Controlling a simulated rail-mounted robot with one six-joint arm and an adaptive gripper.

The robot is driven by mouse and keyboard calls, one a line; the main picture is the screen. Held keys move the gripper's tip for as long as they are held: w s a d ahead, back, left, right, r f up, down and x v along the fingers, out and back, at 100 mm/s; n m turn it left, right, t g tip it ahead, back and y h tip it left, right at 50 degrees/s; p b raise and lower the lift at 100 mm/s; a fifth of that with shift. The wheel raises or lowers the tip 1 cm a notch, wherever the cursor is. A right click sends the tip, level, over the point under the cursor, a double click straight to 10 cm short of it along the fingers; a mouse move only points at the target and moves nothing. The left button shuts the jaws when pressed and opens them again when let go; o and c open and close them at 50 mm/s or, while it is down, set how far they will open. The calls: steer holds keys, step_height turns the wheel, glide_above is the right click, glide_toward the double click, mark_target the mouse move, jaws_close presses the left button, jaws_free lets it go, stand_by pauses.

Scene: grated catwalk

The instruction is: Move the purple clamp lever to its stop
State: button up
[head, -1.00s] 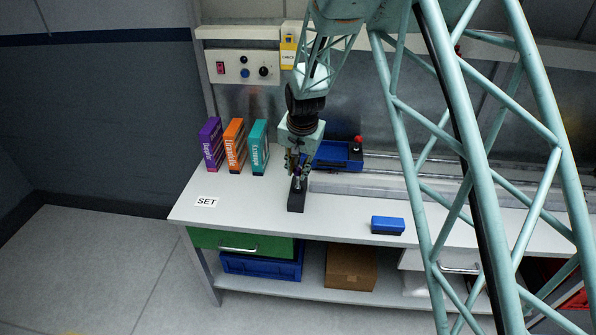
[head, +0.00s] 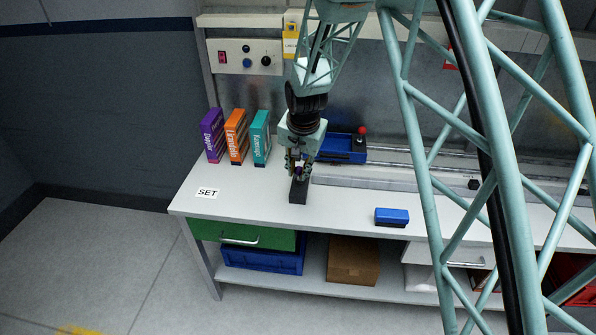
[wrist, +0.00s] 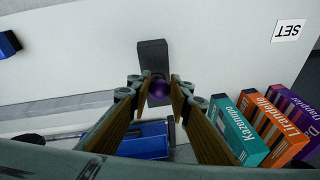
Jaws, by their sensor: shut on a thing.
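The purple clamp lever shows in the wrist view as a round purple knob (wrist: 158,89) between my fingertips. It is at the near end of a dark block-shaped base (wrist: 153,56), which also stands on the bench in the head view (head: 298,191). The rest of the lever is hidden by the fingers. My gripper (wrist: 157,88) is shut on the knob. In the head view my gripper (head: 298,172) points down at the far end of the block. A white SET label (head: 207,193) lies on the bench to the left.
Purple, orange and teal boxes (head: 236,137) stand left of my gripper. A blue tray (head: 340,151) with a red-knobbed part lies behind it. A blue block (head: 391,217) sits to the right near the front edge. The bench between SET and the base is clear.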

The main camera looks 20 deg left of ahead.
steer(key=shift+s+d+f, duration=0.15)
steer(key=shift+f, duration=0.05)
steer(key=o, duration=0.8)
steer(key=shift+d, duration=0.1)
steer(key=shift+o, duration=0.2)
steer(key=shift+r, duration=0.1)
steer(key=shift+r, duration=0.1)
steer(key=v, duration=1.1)
steer(key=shift+r, duration=0.4)
steer(key=shift+r, duration=0.1)
